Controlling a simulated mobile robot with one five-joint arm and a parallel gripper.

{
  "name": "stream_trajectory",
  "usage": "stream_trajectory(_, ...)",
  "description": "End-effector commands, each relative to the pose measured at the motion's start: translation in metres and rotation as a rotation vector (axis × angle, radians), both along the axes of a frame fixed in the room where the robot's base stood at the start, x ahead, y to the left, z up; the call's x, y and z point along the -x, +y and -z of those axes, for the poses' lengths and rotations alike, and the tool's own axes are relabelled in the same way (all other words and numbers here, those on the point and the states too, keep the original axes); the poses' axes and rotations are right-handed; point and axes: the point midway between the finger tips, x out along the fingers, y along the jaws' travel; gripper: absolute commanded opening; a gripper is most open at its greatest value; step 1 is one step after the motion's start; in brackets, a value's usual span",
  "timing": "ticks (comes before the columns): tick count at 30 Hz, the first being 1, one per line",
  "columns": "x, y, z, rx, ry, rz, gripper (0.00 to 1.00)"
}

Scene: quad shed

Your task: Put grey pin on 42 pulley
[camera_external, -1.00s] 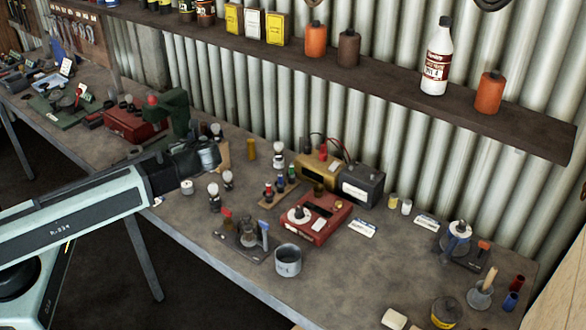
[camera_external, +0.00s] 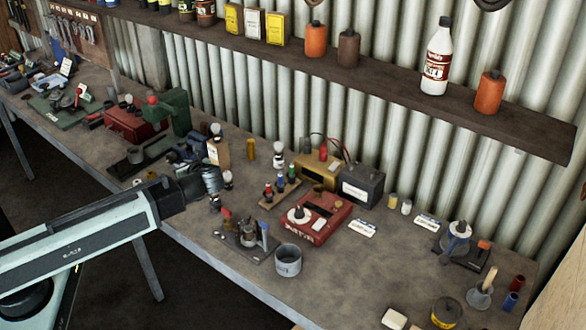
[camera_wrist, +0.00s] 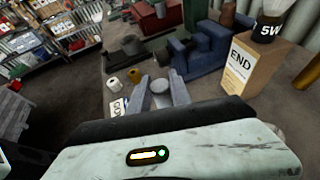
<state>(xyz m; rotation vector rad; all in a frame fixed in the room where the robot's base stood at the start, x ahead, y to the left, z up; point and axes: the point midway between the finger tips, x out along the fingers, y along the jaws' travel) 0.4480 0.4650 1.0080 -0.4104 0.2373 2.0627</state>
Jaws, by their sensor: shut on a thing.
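My gripper (camera_wrist: 161,91) shows in the wrist view with its two grey fingers closed around a small round grey piece, the grey pin (camera_wrist: 160,86). In the external view my gripper (camera_external: 214,198) hangs over the front part of the bench, and the pin cannot be made out there. To its right is a dark plate (camera_external: 262,254) carrying a grey round part (camera_external: 248,232), with a red-topped and a blue piece beside it. No "42" marking is readable, so I cannot tell which part is the 42 pulley.
A blue vise (camera_wrist: 208,48) and a tan END box (camera_wrist: 250,68) stand close beyond my gripper. A grey cup (camera_external: 288,262) and a red box (camera_external: 318,220) stand to the right. A second dark plate (camera_external: 470,262) is farther right.

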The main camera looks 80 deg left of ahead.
Motion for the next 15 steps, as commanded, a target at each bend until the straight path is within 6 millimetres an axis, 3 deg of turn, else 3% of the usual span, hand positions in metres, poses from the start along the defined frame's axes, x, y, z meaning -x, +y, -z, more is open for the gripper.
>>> stream_trajectory(5, 0.0002, 0.0001, 0.0027, -0.001, 0.0, 0.0, 0.0)
stream_trajectory(6, 0.0, 0.0, 0.003, 0.0, 0.0, 0.0, 0.27)
stream_trajectory(8, 0.0, 0.0001, 0.0019, 0.0, 0.0, 0.0, 0.44)
stream_trajectory(15, 0.0001, 0.0001, 0.0018, 0.0, 0.0, 0.0, 0.46)
